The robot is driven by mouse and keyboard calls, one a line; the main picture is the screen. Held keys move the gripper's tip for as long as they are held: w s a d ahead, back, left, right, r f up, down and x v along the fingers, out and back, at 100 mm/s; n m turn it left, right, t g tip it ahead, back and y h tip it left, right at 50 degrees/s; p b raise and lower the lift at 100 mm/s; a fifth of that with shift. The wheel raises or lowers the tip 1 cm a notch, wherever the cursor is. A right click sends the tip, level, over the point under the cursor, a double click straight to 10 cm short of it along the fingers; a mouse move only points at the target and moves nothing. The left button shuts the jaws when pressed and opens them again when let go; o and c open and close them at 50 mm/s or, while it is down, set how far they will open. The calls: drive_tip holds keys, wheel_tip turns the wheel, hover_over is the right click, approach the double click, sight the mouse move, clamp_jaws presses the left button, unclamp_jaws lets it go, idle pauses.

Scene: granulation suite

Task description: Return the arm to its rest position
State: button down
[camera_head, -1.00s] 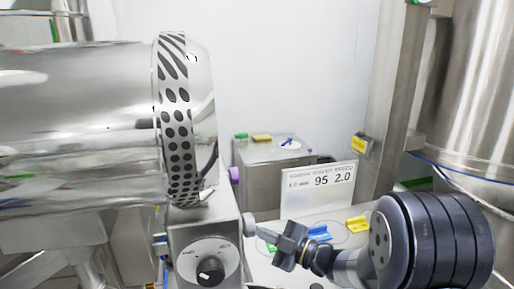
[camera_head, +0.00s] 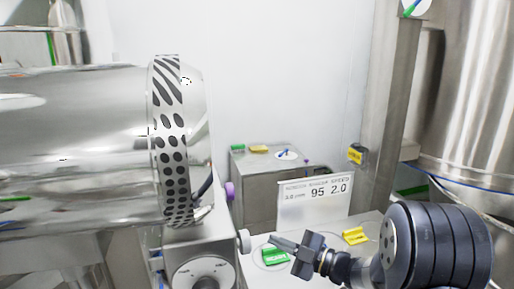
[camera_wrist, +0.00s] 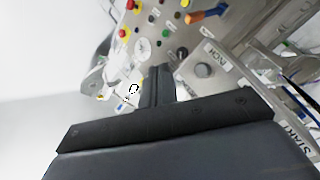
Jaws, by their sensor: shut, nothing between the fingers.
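My gripper (camera_head: 280,242) is dark grey, shut and empty. In the head view it points left at the lower right, in front of a pale counter top (camera_head: 253,276), near a green labelled block (camera_head: 273,257). I cannot tell its height above the counter. My arm extends to the right behind it. In the wrist view the shut fingers (camera_wrist: 158,85) show in front of a panel with knobs and buttons, with nothing held.
A large steel drum (camera_head: 75,145) with a perforated band fills the left. A dial box (camera_head: 203,273) stands below it. A sign (camera_head: 314,202), a yellow block (camera_head: 356,236) and a steel cabinet (camera_head: 265,185) are close by. A steel vessel (camera_head: 470,90) stands at right.

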drive_tip(key=a, duration=0.1)
drive_tip(key=s+a+b, duration=0.1)
drive_tip(key=a, duration=0.1)
drive_tip(key=a+b, duration=0.1)
drive_tip(key=a, duration=0.1)
drive_tip(key=shift+s+f, duration=0.2)
drive_tip(key=shift+s, duration=0.05)
